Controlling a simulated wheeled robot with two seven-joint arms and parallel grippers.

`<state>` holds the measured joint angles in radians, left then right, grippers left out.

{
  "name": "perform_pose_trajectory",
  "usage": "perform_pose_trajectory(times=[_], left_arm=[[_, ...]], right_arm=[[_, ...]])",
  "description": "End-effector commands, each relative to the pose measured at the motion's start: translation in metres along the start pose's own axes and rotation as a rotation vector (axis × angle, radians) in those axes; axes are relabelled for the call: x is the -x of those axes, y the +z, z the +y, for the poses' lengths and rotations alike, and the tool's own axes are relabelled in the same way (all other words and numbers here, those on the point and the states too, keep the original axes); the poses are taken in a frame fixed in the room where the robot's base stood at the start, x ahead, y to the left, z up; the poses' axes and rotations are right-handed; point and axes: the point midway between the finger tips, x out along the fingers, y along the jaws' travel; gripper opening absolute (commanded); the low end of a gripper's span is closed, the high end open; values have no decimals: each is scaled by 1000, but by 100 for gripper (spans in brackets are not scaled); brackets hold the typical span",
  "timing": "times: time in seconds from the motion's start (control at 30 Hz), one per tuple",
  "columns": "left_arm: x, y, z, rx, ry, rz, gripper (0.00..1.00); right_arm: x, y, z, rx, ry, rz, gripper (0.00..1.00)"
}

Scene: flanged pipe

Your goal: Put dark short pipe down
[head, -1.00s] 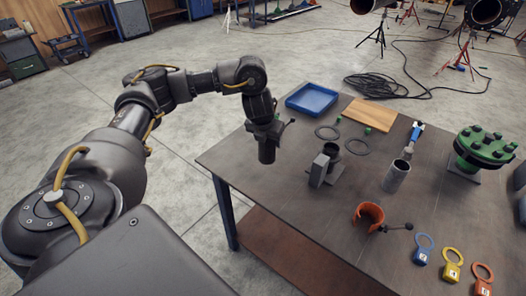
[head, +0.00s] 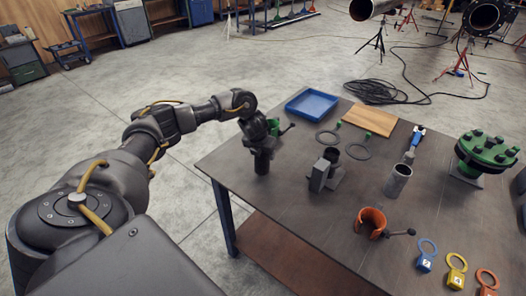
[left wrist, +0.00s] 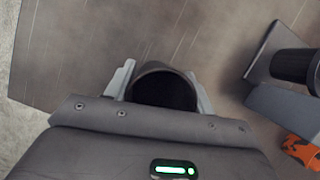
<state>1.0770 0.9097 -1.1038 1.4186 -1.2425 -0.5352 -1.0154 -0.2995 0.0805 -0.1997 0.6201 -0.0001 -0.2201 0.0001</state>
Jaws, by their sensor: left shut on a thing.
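The dark short pipe (head: 262,164) is upright in my left gripper (head: 262,149), over the left part of the dark table. The gripper is shut on it. In the left wrist view, the open round end of the pipe (left wrist: 162,88) faces the camera between the pale fingers of my left gripper (left wrist: 160,95). The pipe's lower end is at or very near the table top (head: 290,215); I cannot tell whether it touches. My right gripper is not in view.
A dark grey block fixture (head: 325,171) stands right of the pipe. A green part with a dark lever (head: 274,127) is partly hidden behind my gripper.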

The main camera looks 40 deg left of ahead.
Motion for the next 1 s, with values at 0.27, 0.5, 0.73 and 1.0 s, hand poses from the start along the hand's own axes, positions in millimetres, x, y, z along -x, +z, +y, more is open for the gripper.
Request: perform_pose_trajectory(times=[0.27, 0.5, 0.73, 1.0], left_arm=[[-2, 0, -1, 0, -1, -2, 20], [-2, -1, 0, 0, -1, 0, 76], [-2, -1, 0, 0, -1, 0, 76], [28, 1, -1, -3, -3, -5, 76]], right_arm=[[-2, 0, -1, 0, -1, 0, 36], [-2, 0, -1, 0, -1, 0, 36], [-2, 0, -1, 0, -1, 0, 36], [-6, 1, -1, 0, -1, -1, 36]])
